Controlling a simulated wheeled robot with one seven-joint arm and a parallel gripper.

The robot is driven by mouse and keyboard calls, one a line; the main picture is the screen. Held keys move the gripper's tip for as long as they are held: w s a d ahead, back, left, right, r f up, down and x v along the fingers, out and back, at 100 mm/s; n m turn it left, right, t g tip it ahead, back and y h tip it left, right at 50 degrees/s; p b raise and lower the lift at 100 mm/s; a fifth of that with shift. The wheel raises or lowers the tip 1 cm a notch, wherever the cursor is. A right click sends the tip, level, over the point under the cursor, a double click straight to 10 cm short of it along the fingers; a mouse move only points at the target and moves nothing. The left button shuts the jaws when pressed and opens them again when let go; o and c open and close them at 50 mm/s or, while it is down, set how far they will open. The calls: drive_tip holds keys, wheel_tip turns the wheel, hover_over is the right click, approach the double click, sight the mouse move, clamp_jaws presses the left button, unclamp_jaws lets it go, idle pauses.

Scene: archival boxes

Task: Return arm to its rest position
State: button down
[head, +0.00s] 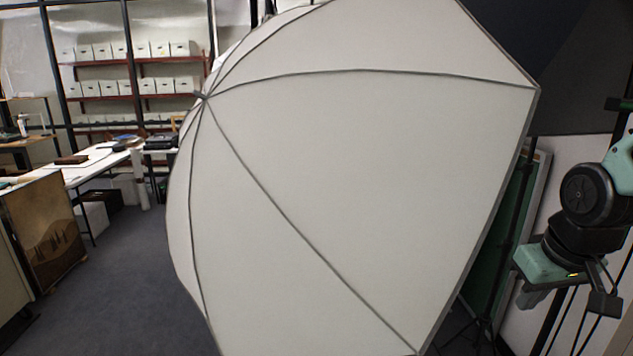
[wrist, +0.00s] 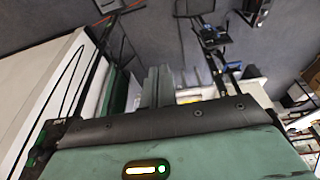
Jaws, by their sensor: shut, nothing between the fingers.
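My gripper (wrist: 158,88) shows in the wrist view as two grey fingers side by side, closed together with nothing between them. Its green body with a small lit strip fills the bottom of that view. In the head view, part of my arm (head: 590,195), a black joint with pale green parts, is at the right edge, bent downward. A green piece of the hand (head: 543,262) hangs below the joint. The fingertips are hard to make out there.
A large white umbrella-like photo diffuser (head: 340,190) fills the middle of the head view, close to my arm. Shelves of white boxes (head: 130,85), a long white table (head: 95,168) and a framed picture (head: 48,235) stand at left. Grey floor (head: 125,265) is open between.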

drive_tip(key=s+a+f+n+g+b, duration=0.1)
drive_tip(key=s+a+f+n+b, duration=0.2)
drive_tip(key=s+a+f+b, duration=0.3)
drive_tip(key=s+a+f+n+g+b, duration=0.2)
drive_tip(key=s+a+f+n+b, duration=0.2)
drive_tip(key=s+a+f+b, duration=0.3)
drive_tip(key=s+a+f, duration=0.1)
drive_tip(key=s+a, duration=0.3)
drive_tip(key=a, duration=0.2)
drive_tip(key=shift+s+y, duration=0.25)
drive_tip(key=shift+y, duration=0.05)
